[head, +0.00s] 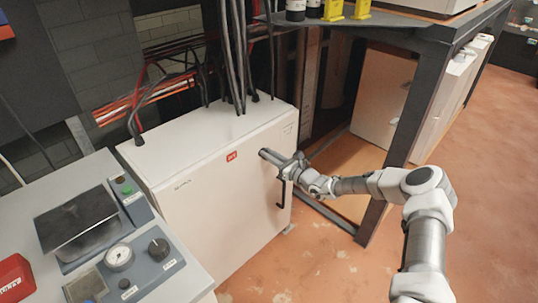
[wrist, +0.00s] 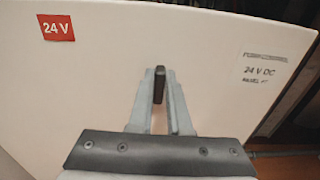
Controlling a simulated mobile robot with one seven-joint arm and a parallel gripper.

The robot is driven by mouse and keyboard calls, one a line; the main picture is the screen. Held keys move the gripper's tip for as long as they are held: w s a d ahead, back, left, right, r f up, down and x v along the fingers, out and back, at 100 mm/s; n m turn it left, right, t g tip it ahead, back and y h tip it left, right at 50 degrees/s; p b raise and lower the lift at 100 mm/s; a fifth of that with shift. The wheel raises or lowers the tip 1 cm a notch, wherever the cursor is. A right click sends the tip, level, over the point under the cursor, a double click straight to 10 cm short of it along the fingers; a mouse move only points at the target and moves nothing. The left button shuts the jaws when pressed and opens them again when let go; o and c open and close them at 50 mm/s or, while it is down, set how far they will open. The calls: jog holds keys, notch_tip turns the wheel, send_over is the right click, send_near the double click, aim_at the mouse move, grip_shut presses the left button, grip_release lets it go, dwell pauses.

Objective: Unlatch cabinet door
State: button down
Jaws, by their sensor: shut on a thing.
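The white cabinet (head: 215,205) stands in the middle of the head view with its front door closed. A black upright door handle (head: 281,193) sits near the door's right edge. My gripper (head: 284,173) is at the upper part of this handle. In the wrist view my gripper (wrist: 159,74) has its two grey fingers on either side of the dark handle end (wrist: 158,86), shut on it. The cabinet door (wrist: 105,75) fills most of that view. The lower handle is hidden there by the gripper body.
A grey control console (head: 135,265) with a gauge and knob stands at the left front. Black cables (head: 233,60) run into the cabinet's top. A dark metal frame (head: 405,110) stands to the right. The floor (head: 320,265) in front of the door is clear.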

jog(key=shift+n+p, duration=0.3)
jog(key=shift+n, duration=0.1)
jog(key=n+p, duration=0.2)
jog(key=n, duration=0.3)
jog(key=n+p, duration=0.2)
jog(key=n, duration=0.4)
jog(key=f+n+p, duration=0.1)
jog(key=n+p, duration=0.1)
jog(key=n, duration=0.4)
jog(key=shift+s+a, duration=0.4)
jog(key=shift+f, duration=0.1)
jog(key=c, duration=0.9)
grip_release()
jog(key=shift+o, duration=0.2)
